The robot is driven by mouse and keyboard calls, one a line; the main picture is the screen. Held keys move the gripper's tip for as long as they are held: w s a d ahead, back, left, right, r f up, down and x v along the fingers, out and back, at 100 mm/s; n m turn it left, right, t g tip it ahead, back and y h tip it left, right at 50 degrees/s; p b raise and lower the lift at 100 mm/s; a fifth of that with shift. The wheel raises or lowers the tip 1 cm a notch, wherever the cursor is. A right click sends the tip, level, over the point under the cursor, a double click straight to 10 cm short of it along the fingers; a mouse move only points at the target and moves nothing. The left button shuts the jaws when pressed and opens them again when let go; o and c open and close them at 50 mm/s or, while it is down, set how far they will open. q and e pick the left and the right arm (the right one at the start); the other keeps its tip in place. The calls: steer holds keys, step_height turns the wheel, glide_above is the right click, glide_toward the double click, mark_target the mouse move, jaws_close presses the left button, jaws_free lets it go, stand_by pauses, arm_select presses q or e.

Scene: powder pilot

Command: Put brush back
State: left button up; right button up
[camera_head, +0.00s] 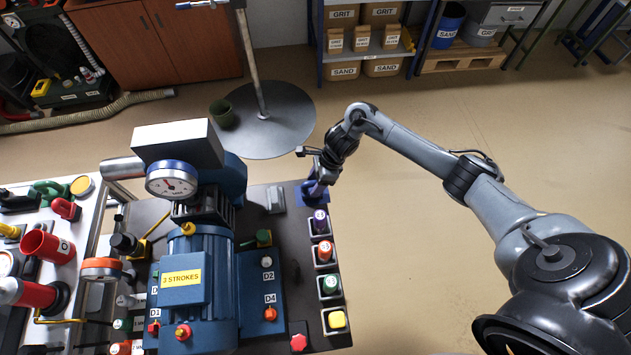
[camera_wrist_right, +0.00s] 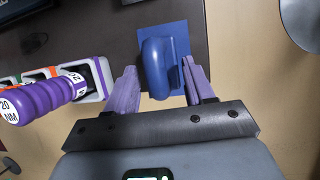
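A blue object with a raised rounded handle, which looks like the brush (camera_wrist_right: 156,66), is at the far right corner of the dark bench, on or over a flat blue square (camera_wrist_right: 181,22). I cannot tell whether the square is part of it. In the head view the blue object (camera_head: 306,196) is partly hidden by my right gripper (camera_head: 318,186). In the right wrist view my right gripper (camera_wrist_right: 163,88) has its purple fingers apart on either side of the handle. A gap shows on the left, and the right finger is close to the handle. My left gripper is not in view.
A purple-handled tool (camera_wrist_right: 45,98) stands in a holder close left of my right gripper. Several coloured tools, including an orange one (camera_head: 325,250), line the bench's right edge. A blue machine (camera_head: 195,265) fills the middle. Open floor (camera_head: 430,270) lies to the right.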

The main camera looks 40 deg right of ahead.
steer(key=shift+r, duration=0.1)
steer(key=shift+r+p, duration=0.15)
steer(key=shift+p, duration=0.15)
steer(key=v, duration=1.1)
steer(key=shift+d+r, duration=0.2)
steer(key=shift+r, duration=0.15)
steer(key=shift+s, duration=0.1)
